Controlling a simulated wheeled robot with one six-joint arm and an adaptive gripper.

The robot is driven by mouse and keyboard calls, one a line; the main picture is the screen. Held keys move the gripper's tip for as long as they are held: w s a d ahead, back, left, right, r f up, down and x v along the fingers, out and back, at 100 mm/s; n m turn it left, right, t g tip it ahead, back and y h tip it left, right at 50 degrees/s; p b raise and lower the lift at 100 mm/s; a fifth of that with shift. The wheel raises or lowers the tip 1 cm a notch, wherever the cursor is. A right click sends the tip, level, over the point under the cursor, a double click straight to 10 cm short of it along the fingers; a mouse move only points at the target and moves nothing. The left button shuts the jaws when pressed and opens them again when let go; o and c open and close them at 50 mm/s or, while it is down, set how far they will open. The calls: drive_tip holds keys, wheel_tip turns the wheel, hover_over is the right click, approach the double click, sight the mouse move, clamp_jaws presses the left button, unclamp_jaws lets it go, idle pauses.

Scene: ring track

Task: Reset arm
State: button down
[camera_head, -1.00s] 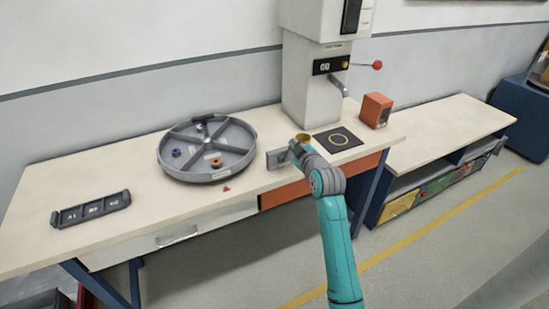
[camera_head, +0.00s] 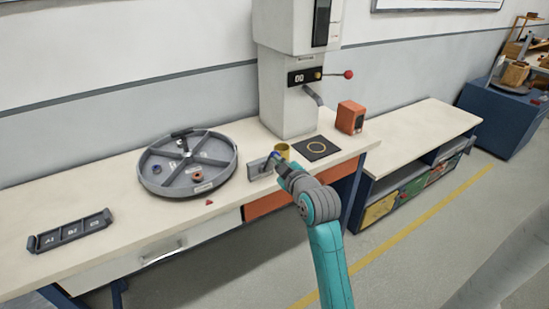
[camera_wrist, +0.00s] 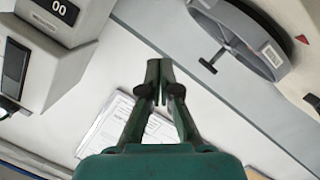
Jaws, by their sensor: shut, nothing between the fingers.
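My teal arm (camera_head: 322,225) reaches up from the bottom of the head view to the bench's front edge. In that view its end hides most of my gripper. In the wrist view my gripper (camera_wrist: 157,78) has its two dark green fingers together at the tips, with nothing between them. A yellow cup (camera_head: 282,150) stands on the bench just beyond the arm's end. A small grey upright plate (camera_head: 258,168) is just left of it; I cannot tell whether the arm touches either.
A round divided tray (camera_head: 160,187) with small rings is on the bench, left. A labelled rack (camera_head: 70,233) lies at far left. The press (camera_head: 288,95), a black mat (camera_head: 332,154) and an orange box (camera_head: 350,117) stand to the right. Open floor lies in front.

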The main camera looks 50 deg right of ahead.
drive_tip(key=shift+s+a, duration=0.1)
drive_tip(key=shift+s, duration=0.1)
idle(0.5)
drive_tip(key=s+a+f+m+y, duration=0.2)
drive_tip(key=s+a+f, duration=1.3)
drive_tip(key=a, duration=0.4)
drive_tip(key=s+a+y, duration=0.1)
drive_tip(key=s+a, duration=0.2)
drive_tip(key=s, duration=0.5)
drive_tip(key=s+a+y, duration=0.2)
drive_tip(key=s+a, duration=0.2)
drive_tip(key=s, duration=0.4)
drive_tip(key=s+a+m+y, duration=0.1)
drive_tip(key=s+a, duration=0.3)
drive_tip(key=s, duration=0.4)
drive_tip(key=shift+s+r+y, duration=0.15)
drive_tip(key=shift+s+y, duration=0.05)
drive_tip(key=shift+y, duration=0.1)
